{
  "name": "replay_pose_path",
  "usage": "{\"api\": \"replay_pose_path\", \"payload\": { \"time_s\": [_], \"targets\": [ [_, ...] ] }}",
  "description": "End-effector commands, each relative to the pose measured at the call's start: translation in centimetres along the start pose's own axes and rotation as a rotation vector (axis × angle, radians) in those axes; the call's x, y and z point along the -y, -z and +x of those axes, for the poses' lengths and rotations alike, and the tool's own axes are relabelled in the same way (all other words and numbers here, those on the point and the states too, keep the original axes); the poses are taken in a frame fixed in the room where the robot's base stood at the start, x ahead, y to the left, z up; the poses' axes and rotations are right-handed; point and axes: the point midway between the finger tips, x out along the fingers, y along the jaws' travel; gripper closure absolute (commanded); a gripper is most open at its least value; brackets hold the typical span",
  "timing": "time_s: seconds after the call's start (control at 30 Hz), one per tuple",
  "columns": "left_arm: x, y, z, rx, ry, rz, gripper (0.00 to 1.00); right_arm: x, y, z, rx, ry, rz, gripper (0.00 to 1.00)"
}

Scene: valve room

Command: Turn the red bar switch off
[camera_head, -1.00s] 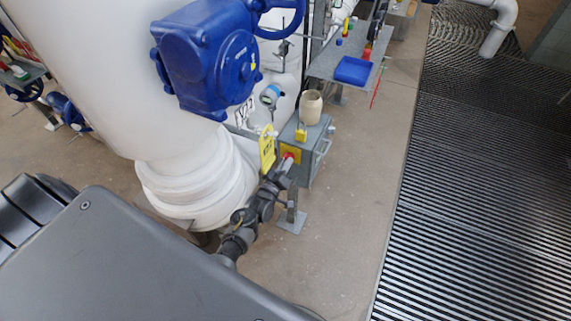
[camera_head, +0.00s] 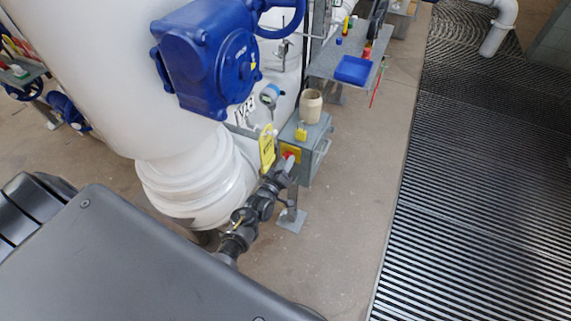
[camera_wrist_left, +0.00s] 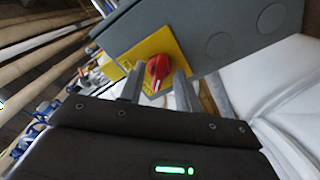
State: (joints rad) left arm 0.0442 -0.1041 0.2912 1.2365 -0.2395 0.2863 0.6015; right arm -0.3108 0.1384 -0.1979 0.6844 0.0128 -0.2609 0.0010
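The red bar switch (camera_wrist_left: 158,70) is a red knob on a yellow plate (camera_wrist_left: 150,57) on the face of a grey box (camera_wrist_left: 205,35). In the head view the switch (camera_head: 289,154) is a small red patch, partly hidden by my left gripper (camera_head: 283,172). In the left wrist view the two fingers of my left gripper (camera_wrist_left: 158,88) are apart, one on each side of the switch. Gaps show between fingers and knob; I cannot tell how deep the tips reach. My right gripper is not in view.
A beige cup-like object (camera_head: 311,105) stands on the box, with a yellow tag (camera_head: 267,150) to its left. A big white pipe (camera_head: 110,90) with a blue valve actuator (camera_head: 205,60) rises at the left. Bare floor (camera_head: 350,215) lies to the right.

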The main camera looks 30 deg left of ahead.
Motion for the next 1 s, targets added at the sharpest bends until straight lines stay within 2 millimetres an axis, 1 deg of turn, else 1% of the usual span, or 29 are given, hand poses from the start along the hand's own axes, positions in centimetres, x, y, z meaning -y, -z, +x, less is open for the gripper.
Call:
{"api": "replay_pose_path", "payload": {
  "time_s": [0.17,0.27,0.6,0.7,0.83,1.0],
  "targets": [
    [0.0,0.0,-0.2,-0.001,0.0,0.0,0.67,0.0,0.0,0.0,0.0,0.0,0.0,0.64],
    [0.1,0.0,-1.3,0.001,0.001,0.0,0.67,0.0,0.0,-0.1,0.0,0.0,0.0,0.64],
    [0.1,0.0,-7.8,0.0,0.001,0.001,0.67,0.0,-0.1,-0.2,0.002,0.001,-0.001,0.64],
    [0.0,-0.1,-9.3,0.0,0.001,0.0,0.67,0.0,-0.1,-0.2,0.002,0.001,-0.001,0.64],
    [0.0,0.0,-10.4,0.0,0.0,0.0,0.67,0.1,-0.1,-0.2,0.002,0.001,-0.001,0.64],
    [0.0,0.0,-10.8,0.0,0.0,0.0,0.67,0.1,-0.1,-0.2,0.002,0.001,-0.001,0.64]
  ]
}}
